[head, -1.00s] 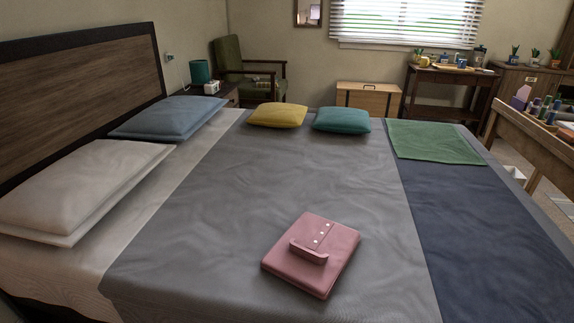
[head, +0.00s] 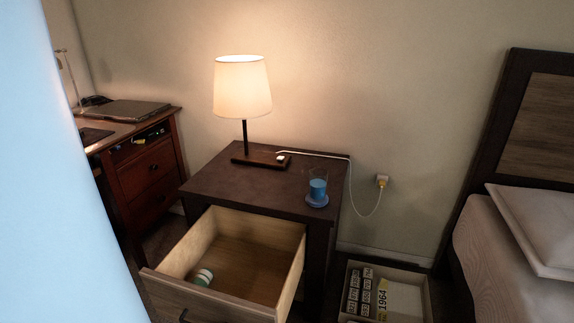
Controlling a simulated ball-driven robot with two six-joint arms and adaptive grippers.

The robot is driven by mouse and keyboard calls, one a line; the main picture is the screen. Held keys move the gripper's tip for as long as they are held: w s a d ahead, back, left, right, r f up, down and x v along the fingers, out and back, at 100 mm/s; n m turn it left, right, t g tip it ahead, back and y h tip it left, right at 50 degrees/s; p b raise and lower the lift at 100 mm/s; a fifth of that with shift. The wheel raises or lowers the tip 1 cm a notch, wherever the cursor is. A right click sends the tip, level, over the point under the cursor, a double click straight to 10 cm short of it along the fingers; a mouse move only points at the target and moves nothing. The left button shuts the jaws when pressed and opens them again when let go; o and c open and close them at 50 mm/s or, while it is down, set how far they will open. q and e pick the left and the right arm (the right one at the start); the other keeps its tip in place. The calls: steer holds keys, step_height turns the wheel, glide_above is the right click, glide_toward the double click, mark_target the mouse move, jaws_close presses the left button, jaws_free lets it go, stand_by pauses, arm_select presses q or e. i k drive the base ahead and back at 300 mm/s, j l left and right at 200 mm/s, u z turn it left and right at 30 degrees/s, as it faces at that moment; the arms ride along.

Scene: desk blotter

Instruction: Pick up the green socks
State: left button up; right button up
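A small rounded white and green thing (head: 203,277) lies in the open drawer (head: 240,262) of the dark nightstand, near the drawer's front left. It is too small to tell whether it is rolled green socks. I see no other thing that could be green socks. Neither of my grippers is in view.
The nightstand (head: 215,185) carries a lit lamp (head: 243,88) and a glass of blue liquid (head: 318,186) on a blue coaster. A low box (head: 427,290) stands to the right, before the bed (head: 485,262). A desk (head: 155,165) is at left. A pale blue shape blocks the left edge.

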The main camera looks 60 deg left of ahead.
mark_target(203, 277)
steer(key=u, duration=2.6)
